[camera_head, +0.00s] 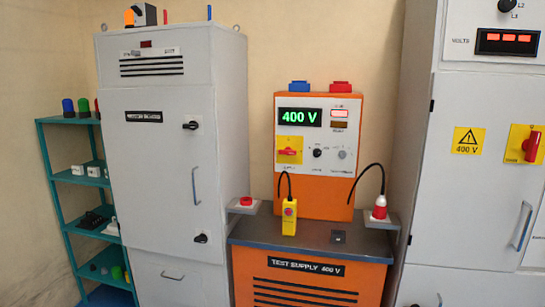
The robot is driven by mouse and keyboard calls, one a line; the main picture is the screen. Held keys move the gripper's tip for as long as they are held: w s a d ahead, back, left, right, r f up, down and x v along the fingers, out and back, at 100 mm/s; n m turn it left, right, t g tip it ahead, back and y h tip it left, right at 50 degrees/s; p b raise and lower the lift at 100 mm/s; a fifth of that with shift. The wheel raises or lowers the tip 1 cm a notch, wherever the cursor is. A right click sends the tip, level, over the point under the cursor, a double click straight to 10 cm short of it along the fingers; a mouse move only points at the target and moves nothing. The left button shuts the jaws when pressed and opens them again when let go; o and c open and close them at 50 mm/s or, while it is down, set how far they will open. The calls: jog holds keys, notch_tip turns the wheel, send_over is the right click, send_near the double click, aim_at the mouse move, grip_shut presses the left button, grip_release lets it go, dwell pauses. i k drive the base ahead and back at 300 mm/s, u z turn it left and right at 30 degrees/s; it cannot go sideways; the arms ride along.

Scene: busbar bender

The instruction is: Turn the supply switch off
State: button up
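The orange test supply unit (346,190) stands in the middle, with a green display (300,117) reading 400 V. On its panel is a red rotary switch (289,152) on a yellow plate; its handle looks roughly horizontal, but its labels are too small to read. A black knob (318,153) and a grey knob (342,155) sit to its right. A second, larger red switch (531,146) on a yellow plate is on the right grey cabinet, its handle tilted close to upright. I cannot tell which one the task calls the supply switch. My gripper is not in view.
A yellow pendant (289,217) and a red plug (380,207) with black cables are at the supply's dark top (318,237). A red button (246,202) sits on a left side ledge. A tall grey cabinet (165,165) and teal shelf (80,175) stand left.

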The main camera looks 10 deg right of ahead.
aim_at(288, 151)
jog(key=k, duration=0.3)
jog(key=z, duration=0.15)
jog(key=i, duration=0.9)
jog(key=z, duration=1.1)
jog(key=k, duration=0.1)
jog(key=u, duration=2.55)
